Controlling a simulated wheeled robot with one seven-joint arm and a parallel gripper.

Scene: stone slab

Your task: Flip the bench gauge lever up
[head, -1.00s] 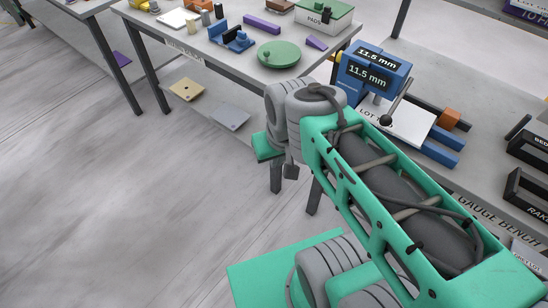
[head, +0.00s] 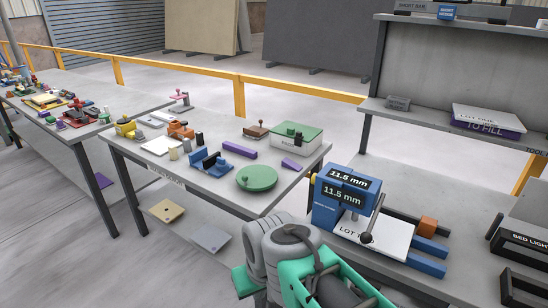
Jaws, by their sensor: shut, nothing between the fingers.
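The bench gauge (head: 325,212) is a blue block on the grey bench at the right, with two black displays reading 11.5 mm. Its lever (head: 375,217) is a thin dark rod on the right side of the gauge. The rod slants down to a dark ball knob (head: 366,238), so the lever points down. The knob shows in front of a white plate marked LOT (head: 392,240). My arm's green and grey links rise from the bottom edge, left of and nearer than the gauge. My gripper is out of the picture, and nothing of mine is seen touching the lever.
An orange block (head: 428,226) and blue rails (head: 427,265) lie right of the plate. Dark holders (head: 520,245) stand at the right edge. A table to the left carries a green disc (head: 257,178), a green-lidded box (head: 298,138) and several small parts.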

